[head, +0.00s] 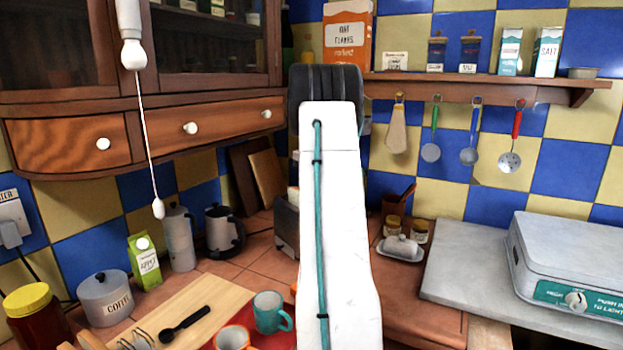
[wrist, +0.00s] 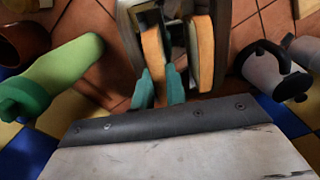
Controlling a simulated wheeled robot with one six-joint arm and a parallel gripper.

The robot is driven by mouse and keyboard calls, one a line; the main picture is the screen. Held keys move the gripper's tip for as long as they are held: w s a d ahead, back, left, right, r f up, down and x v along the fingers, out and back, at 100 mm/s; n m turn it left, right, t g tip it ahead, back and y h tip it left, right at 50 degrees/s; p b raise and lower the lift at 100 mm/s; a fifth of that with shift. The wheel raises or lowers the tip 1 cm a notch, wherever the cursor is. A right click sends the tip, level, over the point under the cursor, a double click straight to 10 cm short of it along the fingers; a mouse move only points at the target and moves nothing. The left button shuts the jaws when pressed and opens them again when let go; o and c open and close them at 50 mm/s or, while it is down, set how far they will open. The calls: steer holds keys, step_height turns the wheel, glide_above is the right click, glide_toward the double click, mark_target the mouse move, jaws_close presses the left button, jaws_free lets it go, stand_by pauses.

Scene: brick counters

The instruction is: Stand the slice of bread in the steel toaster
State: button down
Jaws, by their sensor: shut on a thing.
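In the wrist view the steel toaster (wrist: 223,40) is at the top middle, seen from above. My gripper (wrist: 160,88) has its two teal fingers shut on a slice of bread (wrist: 153,52), which is upright on edge over the left slot. I cannot tell how deep it sits in the slot. A second slice of bread (wrist: 200,50) stands on the right side of the toaster, apart from my fingers.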

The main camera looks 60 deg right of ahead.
steer(key=c, duration=1.3)
jaws_free()
steer(key=shift+c, duration=0.2)
step_height(320, 180, up, 8)
steer(key=shift+f, duration=0.1)
